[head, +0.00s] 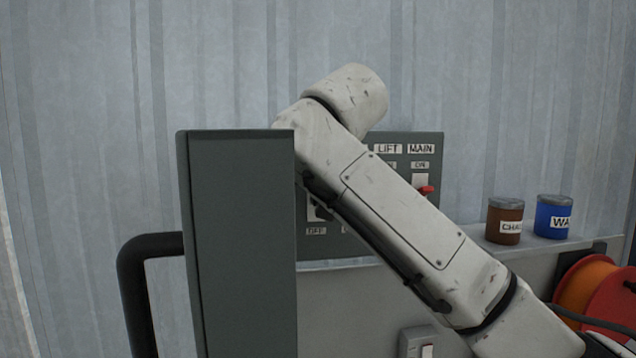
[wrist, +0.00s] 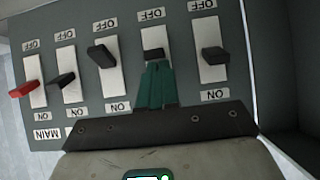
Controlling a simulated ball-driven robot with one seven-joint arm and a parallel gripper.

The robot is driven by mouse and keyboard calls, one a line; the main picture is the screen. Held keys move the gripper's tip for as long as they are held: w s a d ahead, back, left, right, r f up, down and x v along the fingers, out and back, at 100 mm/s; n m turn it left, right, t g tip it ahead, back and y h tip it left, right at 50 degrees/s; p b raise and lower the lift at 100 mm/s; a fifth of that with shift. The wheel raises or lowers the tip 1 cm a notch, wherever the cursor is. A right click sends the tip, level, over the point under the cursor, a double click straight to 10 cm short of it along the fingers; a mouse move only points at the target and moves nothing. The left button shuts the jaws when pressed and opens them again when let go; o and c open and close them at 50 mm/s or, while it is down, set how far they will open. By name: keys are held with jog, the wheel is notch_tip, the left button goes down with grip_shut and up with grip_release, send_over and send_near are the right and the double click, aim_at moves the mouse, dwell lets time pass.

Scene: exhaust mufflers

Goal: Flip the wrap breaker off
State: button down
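The breaker panel (head: 432,153) stands against the wall, mostly behind my arm. The wrist view shows it upside down, with OFF at the top and ON at the bottom. It has a red main lever (wrist: 22,89) and several black levers. The black lever (wrist: 153,54) fourth from the left is just beyond my gripper's fingertips (wrist: 158,66). The teal fingers look shut together over the lower part of that switch; I cannot tell whether they touch the lever. No wrap label is readable; lower labels there are hidden by my gripper. In the head view my gripper is hidden.
A grey panel door (head: 240,240) stands open left of the breakers. Another black lever (wrist: 214,56) is right of my fingers and one (wrist: 101,56) is left. A brown can (head: 504,222) and blue can (head: 553,216) stand on a ledge at right, above an orange-red reel (head: 590,290).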

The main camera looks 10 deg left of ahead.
jog(key=shift+d+f, duration=0.1)
jog(key=shift+f, duration=0.35)
jog(key=shift+r, duration=0.15)
jog(key=shift+w+a+r+p, duration=0.3)
jog(key=shift+w+p, duration=0.3)
jog(key=shift+p, duration=0.4)
jog(key=shift+d, duration=0.1)
